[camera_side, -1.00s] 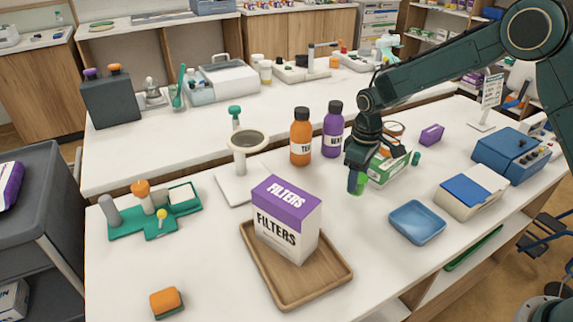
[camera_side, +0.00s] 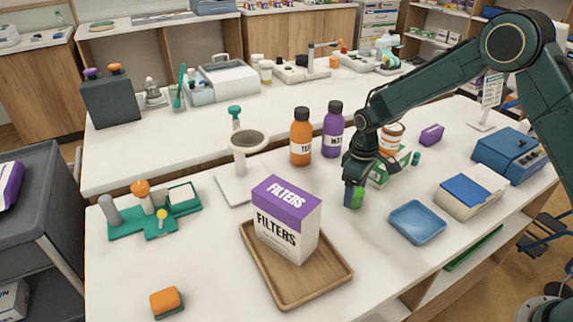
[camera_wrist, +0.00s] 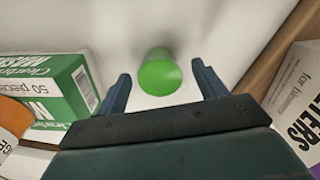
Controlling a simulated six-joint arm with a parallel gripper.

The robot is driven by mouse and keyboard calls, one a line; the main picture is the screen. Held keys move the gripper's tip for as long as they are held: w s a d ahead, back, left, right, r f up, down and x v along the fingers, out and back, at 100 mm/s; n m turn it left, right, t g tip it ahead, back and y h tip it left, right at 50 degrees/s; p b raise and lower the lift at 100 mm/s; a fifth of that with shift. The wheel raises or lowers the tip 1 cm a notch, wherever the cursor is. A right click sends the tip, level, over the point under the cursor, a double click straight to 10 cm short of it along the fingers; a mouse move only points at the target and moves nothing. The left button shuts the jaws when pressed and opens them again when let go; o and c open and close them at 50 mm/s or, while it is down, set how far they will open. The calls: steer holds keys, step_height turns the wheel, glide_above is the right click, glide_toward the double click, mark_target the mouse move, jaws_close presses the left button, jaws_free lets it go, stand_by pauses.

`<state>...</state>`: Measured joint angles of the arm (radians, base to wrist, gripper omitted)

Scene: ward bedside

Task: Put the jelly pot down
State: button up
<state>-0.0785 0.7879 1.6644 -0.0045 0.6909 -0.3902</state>
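The jelly pot, a small green pot, (camera_side: 358,198) is on the white bench top, right of the filters box. It also shows in the wrist view as a round green top (camera_wrist: 159,75). My gripper (camera_side: 353,190) is low over the bench with its fingers on either side of the pot. In the wrist view, the fingers of my gripper (camera_wrist: 161,80) stand apart, with white gaps between them and the pot. In the side view, a finger partly hides the pot.
A wooden tray (camera_side: 282,297) holds the purple and white filters box (camera_side: 287,225). A blue tray (camera_side: 417,221) lies to the right. A green and white carton (camera_wrist: 55,92) and an orange-labelled container (camera_wrist: 12,120) are close beside my gripper. Two bottles (camera_side: 301,137) stand behind.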

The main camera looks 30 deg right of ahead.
steer(key=shift+r, duration=0.15)
step_height(320, 180, up, 12)
stand_by(1.0)
stand_by(0.4)
